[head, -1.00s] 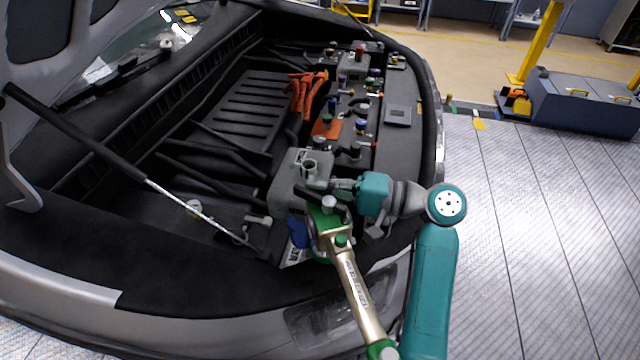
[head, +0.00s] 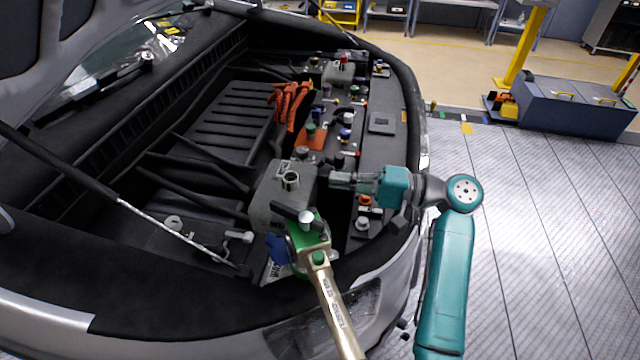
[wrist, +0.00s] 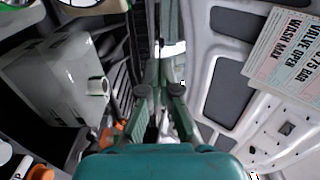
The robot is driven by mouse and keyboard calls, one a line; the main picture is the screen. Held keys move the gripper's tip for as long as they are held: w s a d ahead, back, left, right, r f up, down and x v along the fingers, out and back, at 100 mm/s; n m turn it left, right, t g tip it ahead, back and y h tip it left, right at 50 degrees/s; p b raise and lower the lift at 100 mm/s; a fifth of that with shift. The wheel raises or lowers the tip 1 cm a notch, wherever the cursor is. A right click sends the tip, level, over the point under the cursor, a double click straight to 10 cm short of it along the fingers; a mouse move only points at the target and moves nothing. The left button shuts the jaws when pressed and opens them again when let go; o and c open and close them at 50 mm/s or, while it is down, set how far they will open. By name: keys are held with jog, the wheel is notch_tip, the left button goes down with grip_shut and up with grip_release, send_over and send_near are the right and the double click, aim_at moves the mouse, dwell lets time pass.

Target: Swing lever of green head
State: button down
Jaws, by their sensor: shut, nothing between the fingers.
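The green head (head: 312,238) sits at the front of the engine bay, in front of the grey tank (head: 268,205). A black lever (head: 290,213) with a silver hub lies across its top, pointing to the back left. A long gold handle (head: 335,305) runs from the head towards me. My gripper (head: 332,180) is shut and empty, to the right of and behind the lever, apart from it, beside the tank's right side. In the wrist view my gripper's fingers (wrist: 160,92) point away from the camera, with the pale tank (wrist: 60,85) to their left.
The tank has an open round neck (head: 290,180). A hood strut (head: 165,230) crosses the bay at left. A printed label (wrist: 285,62) shows in the wrist view.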

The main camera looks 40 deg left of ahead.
jog(key=shift+w+d, duration=0.7)
jog(key=shift+w, duration=0.3)
jog(key=c, duration=1.7)
grip_release()
jog(key=shift+w+d, duration=0.2)
jog(key=o, duration=0.4)
jog(key=shift+d, duration=0.15)
jog(key=shift+c, duration=0.2)
jog(key=o, duration=0.4)
jog(key=shift+s+d+f+n+t, duration=0.15)
jog(key=shift+d+n+t, duration=0.15)
jog(key=shift+n, duration=0.2)
jog(key=s+d+n+t+y, duration=0.1)
jog(key=s+d+n+t, duration=0.1)
jog(key=s+d+n, duration=0.3)
jog(key=shift+s+d+f+n+t, duration=0.25)
jog(key=shift+s+f+n+t, duration=0.05)
jog(key=shift+n, duration=0.8)
jog(key=n+t+y, duration=0.1)
jog(key=n+t, duration=0.1)
jog(key=n, duration=0.4)
send_near(324, 225)
jog(key=a, duration=0.5)
jog(key=s+a, duration=0.1)
jog(key=a, duration=0.2)
jog(key=s+a, duration=0.1)
jog(key=a, duration=0.3)
jog(key=shift+s, duration=0.1)
